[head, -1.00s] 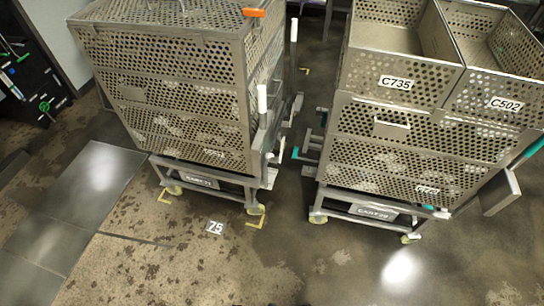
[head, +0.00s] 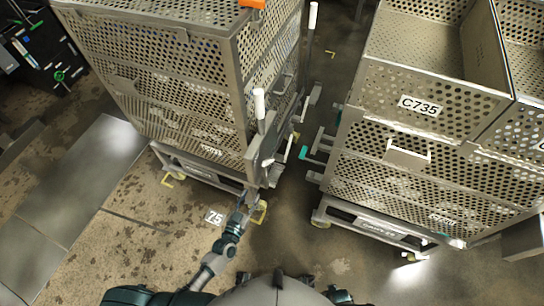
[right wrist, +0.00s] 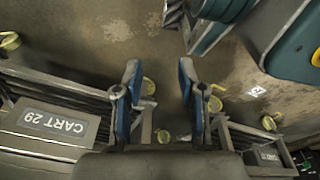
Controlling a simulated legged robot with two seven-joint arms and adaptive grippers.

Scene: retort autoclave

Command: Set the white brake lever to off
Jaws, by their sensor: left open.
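The left cart (head: 170,80) has a tall white-gripped handle (head: 260,104) at its near right corner and another (head: 313,16) farther back. A small white lever (head: 275,153) sits lower on that side, beside the frame; which of these is the brake lever is not marked. My left gripper (head: 250,197) is low at the cart's near right corner, below the small lever and apart from it. It is small and partly lost against the frame, with nothing seen in it. My right gripper (right wrist: 160,75) shows in the right wrist view, its two blue fingers apart and empty.
A second cart (head: 420,180) with baskets, one marked C735 (head: 420,106), stands to the right. A teal-ended pedal (head: 304,153) sticks into the narrow gap between the carts. The right wrist view shows the CART 29 plate (right wrist: 54,122). A floor plate reads 75 (head: 214,217).

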